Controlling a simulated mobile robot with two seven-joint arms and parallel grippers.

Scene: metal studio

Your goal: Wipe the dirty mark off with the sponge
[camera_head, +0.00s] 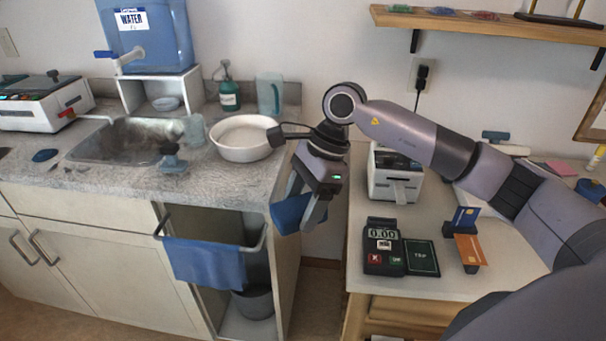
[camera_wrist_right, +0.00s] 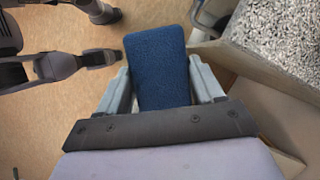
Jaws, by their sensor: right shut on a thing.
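My right gripper (camera_head: 304,205) is shut on a blue sponge (camera_head: 288,213). It holds the sponge in the air in front of the counter's right end, below the countertop. In the right wrist view, the sponge (camera_wrist_right: 158,65) sits between the two fingers of the right gripper (camera_wrist_right: 160,88) and sticks out beyond them, with floor below. No dirty mark stands out clearly; small dark specks (camera_head: 70,169) lie on the speckled counter left of the sink, and I cannot tell whether they are the mark. My left gripper is not in the head view.
The grey counter (camera_head: 230,172) holds a sink (camera_head: 125,140), a white basin (camera_head: 243,152), a soap bottle (camera_head: 229,95) and a water tank (camera_head: 150,40). A blue towel (camera_head: 205,262) hangs below. A side table with a card terminal (camera_head: 383,250) stands right, across a gap.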

